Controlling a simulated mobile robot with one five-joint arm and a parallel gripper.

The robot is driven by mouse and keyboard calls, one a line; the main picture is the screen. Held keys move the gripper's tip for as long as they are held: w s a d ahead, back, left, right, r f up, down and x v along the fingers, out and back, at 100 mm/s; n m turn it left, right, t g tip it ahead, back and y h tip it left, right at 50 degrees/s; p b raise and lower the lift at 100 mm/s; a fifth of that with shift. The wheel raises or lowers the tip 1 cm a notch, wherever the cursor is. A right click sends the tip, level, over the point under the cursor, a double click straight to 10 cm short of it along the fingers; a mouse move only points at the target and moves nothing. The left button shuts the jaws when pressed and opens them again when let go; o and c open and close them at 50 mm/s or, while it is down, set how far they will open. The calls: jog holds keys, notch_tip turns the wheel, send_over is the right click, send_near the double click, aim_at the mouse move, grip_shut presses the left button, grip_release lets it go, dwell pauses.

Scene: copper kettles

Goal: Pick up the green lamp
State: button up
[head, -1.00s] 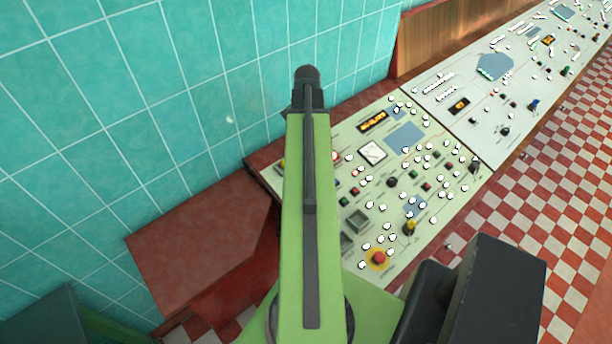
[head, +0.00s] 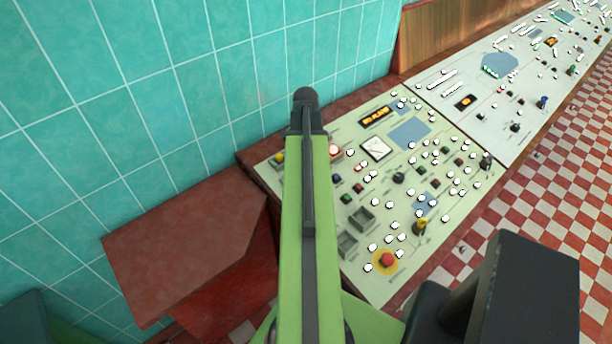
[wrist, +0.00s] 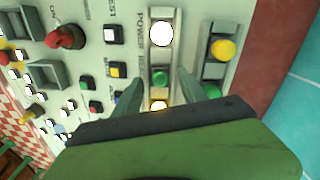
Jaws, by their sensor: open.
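In the wrist view a small round green lamp (wrist: 160,78) sits on a pale strip of the console. It lies between the two fingers of my gripper (wrist: 160,74), which are apart with nothing held. A second green lamp (wrist: 211,90) shows beside the right finger, partly covered by it. I cannot tell how far the fingertips are above the panel. In the head view my arm covers the gripper and this part of the console.
A yellow knob (wrist: 223,50) is at right, a red knob (wrist: 67,37) at left. The console (head: 400,255) stands against a teal tiled wall (head: 190,90).

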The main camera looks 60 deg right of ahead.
jog(key=shift+f, duration=0.75)
jog(key=shift+r, duration=0.2)
grip_shut()
